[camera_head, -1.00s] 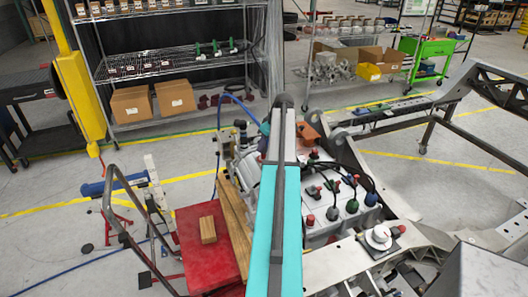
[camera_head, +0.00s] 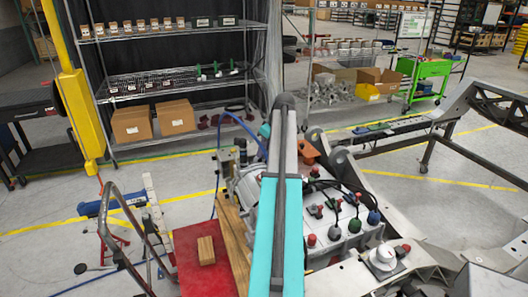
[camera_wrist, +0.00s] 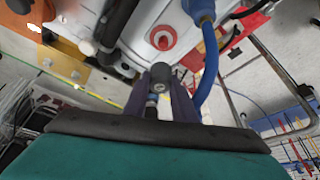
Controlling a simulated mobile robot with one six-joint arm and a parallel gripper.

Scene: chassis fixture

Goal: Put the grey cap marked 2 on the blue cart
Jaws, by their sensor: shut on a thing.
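My gripper (camera_wrist: 160,105) shows in the wrist view with its dark fingers shut on a small dark grey cap (camera_wrist: 160,74). A blue part shows between the fingers below the cap. I cannot read a mark on the cap. In the head view my own arm hides the gripper and the cap. No blue cart can be clearly made out; a blue-edged surface with red and white items (camera_wrist: 288,130) shows at the right edge of the wrist view, and I cannot tell what it is.
A pale block with several coloured caps and cables (camera_head: 335,215) stands right of my arm. A red-topped stand (camera_head: 190,270) bears a wooden block (camera_head: 206,250). A wire shelf (camera_head: 180,82) and a green cart (camera_head: 428,68) stand behind. A blue hose (camera_wrist: 207,60) runs close beside the gripper.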

